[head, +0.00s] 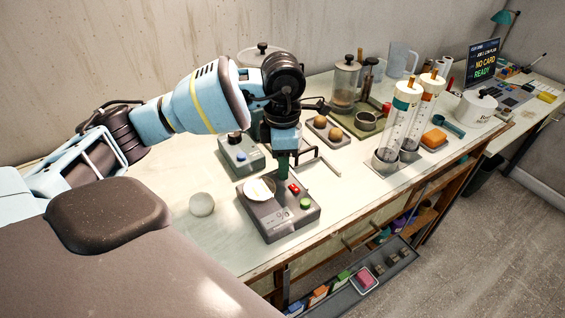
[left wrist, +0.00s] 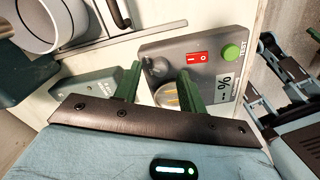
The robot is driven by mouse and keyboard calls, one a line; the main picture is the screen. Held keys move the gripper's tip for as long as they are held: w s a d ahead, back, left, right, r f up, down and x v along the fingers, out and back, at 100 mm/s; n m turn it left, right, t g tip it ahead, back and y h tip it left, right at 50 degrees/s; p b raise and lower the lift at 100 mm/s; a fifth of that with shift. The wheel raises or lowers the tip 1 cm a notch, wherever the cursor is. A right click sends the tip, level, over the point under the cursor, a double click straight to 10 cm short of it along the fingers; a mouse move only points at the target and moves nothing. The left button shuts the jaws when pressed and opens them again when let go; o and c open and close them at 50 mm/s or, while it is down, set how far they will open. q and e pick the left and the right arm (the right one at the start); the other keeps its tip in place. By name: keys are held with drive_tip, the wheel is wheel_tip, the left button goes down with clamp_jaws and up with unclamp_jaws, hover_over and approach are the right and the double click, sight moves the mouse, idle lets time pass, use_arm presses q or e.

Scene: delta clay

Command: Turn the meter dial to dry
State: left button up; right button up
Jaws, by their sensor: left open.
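The meter (head: 292,221) is a dark grey box on the table, below my left gripper (head: 282,172) in the head view. In the left wrist view the meter (left wrist: 205,48) shows a red switch, a green TEST button and a "--%" display. Its dark round dial (left wrist: 156,68) appears between the two green fingertips of my left gripper (left wrist: 159,76), which is open. I cannot tell whether the fingers touch the dial, and its setting cannot be read. The gripper hides the dial in the head view. A pale round cup (head: 258,190) is on the meter.
A grey-green box with a knob (head: 240,154) stands behind the meter. The table front left is clear.

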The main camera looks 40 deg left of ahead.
use_arm(q)
wheel_tip(320, 180, up, 6)
drive_tip(key=shift+r, duration=0.25)
idle(0.5)
